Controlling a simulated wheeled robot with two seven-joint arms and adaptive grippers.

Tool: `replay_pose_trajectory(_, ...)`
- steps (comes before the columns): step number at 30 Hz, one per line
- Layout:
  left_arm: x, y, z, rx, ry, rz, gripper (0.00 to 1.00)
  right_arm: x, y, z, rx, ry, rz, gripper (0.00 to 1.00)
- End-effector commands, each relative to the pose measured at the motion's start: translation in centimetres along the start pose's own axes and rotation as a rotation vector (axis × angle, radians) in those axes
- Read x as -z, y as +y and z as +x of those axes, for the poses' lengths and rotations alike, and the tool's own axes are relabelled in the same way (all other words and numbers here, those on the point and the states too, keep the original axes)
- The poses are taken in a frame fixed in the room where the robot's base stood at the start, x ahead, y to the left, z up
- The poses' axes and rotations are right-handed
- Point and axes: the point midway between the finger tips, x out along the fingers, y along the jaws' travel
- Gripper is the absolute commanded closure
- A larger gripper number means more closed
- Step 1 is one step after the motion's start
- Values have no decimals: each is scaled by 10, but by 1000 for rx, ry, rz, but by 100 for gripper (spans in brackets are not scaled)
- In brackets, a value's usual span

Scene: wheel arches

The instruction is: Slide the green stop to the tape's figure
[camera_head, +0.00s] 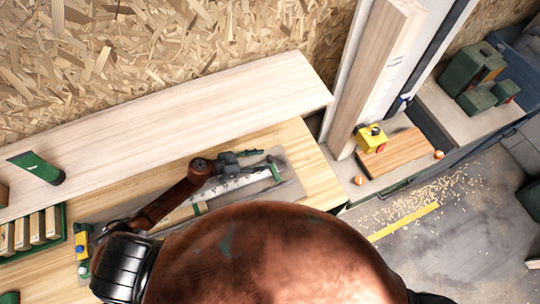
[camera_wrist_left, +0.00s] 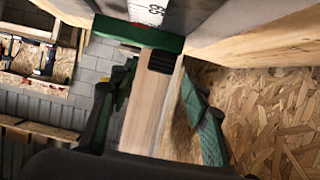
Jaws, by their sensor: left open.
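The green stop (camera_wrist_left: 140,36) shows in the left wrist view as a green bar across a pale wooden piece (camera_wrist_left: 147,100), with a dark ribbed part beside it. A white tape (camera_wrist_left: 147,10) with black figures lies just beyond it; only part of a figure is legible. In the head view a green crosspiece (camera_head: 276,172), apparently the stop, lies at the right of the grey track (camera_head: 290,190). My left gripper (camera_head: 258,160) is open near it, its fingers either side of the wooden piece in the wrist view. Contact cannot be told. My right gripper is not in view.
A long pale board (camera_head: 200,115) lies behind the track on the wooden bench. A green tool (camera_head: 37,167) rests on it. A green tray of wooden blocks (camera_head: 35,232) stands at left. An upright post (camera_head: 375,75) and a yellow box (camera_head: 371,139) stand at right. My own arm covers the front.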

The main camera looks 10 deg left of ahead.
Motion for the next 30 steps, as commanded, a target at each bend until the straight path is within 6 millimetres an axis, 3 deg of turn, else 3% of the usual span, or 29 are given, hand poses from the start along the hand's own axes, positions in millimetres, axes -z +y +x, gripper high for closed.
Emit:
replay_pose_trajectory(3,2,0,20,1,2,-1,56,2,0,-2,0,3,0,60)
replay_pose_trajectory(9,0,-1,40,3,1,-1,56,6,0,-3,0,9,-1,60)
replay_pose_trajectory(20,0,0,45,2,0,0,57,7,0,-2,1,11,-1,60)
replay_pose_trajectory(30,0,0,45,2,0,0,81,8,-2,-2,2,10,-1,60)
